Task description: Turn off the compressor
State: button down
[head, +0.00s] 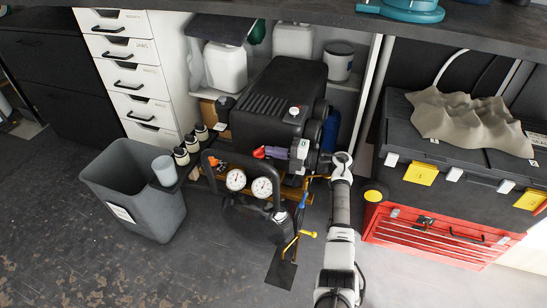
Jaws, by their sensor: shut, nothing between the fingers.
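The compressor (282,98) is a black ribbed unit on the floor under the bench. Two white dial gauges (262,187) are at its front. A red knob (259,153) and a purple part (277,153) are on its front, beside a small white-labelled box (302,149). My arm reaches up from the bottom to the compressor's right side. My gripper (322,158) is shut and empty, beside the right end of the white-labelled box. Its fingertips are small and partly hidden, so I cannot tell whether they touch the compressor.
A grey bin (130,190) stands left of the compressor. White drawers (130,70) are behind it. A red tool chest (430,235) and black case with yellow latches (455,165) stand at right. The bench top (300,8) overhangs above. The front floor is mostly clear.

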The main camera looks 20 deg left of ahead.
jog(key=shift+w, duration=0.3)
dwell(0.4)
jog(key=d+b, duration=0.1)
jog(key=d, duration=1.2)
jog(key=shift+d, duration=0.4)
jog(key=shift+w, duration=0.15)
